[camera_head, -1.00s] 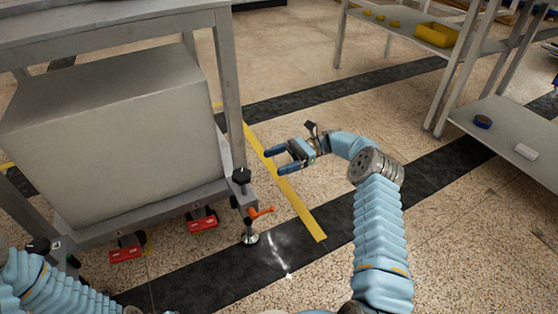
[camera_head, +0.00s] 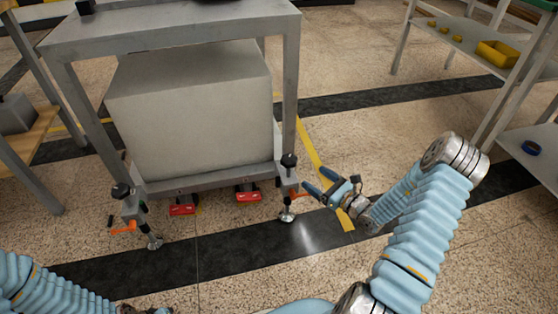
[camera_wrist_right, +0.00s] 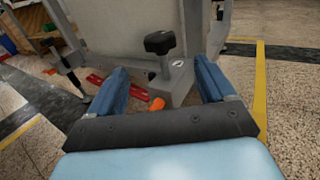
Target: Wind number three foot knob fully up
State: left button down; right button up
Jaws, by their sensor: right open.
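A black star-shaped knob (camera_head: 289,160) tops the right front foot of the grey stand; it also shows large in the right wrist view (camera_wrist_right: 160,42). A small white label lies beside its stem, too small to read. An orange lever (camera_wrist_right: 157,104) is below it, and a round metal foot pad (camera_head: 287,216) rests on the floor. My right gripper (camera_head: 316,180) is open and empty, just right of this foot. In the wrist view its blue fingers (camera_wrist_right: 160,68) straddle the knob's line of sight, with the knob beyond them. My left arm enters at lower left; its fingers are out of frame.
A second black foot knob (camera_head: 121,190) with an orange lever (camera_head: 124,227) is at the stand's left front. A big grey block (camera_head: 190,110) fills the stand. The floor right of the stand is open up to a shelf rack (camera_head: 540,150).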

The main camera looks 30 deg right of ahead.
aim_at(289, 158)
jog(key=b+x, duration=0.1)
jog(key=x, duration=1.2)
jog(key=c, duration=1)
jog(key=n+g+y+b, duration=0.1)
jog(key=n+y+b, duration=0.1)
jog(key=shift+f+y, duration=0.2)
jog(key=shift+y, duration=0.1)
jog(key=n+g+y+b, duration=0.1)
jog(key=y, duration=0.1)
jog(key=shift+n+y, duration=0.3)
jog(key=shift+n, duration=0.1)
jog(key=shift+o, duration=0.2)
jog(key=shift+r+n+g+y+b, duration=0.2)
jog(key=shift+n+g+y+b, duration=0.2)
jog(key=shift+g+y, duration=0.25)
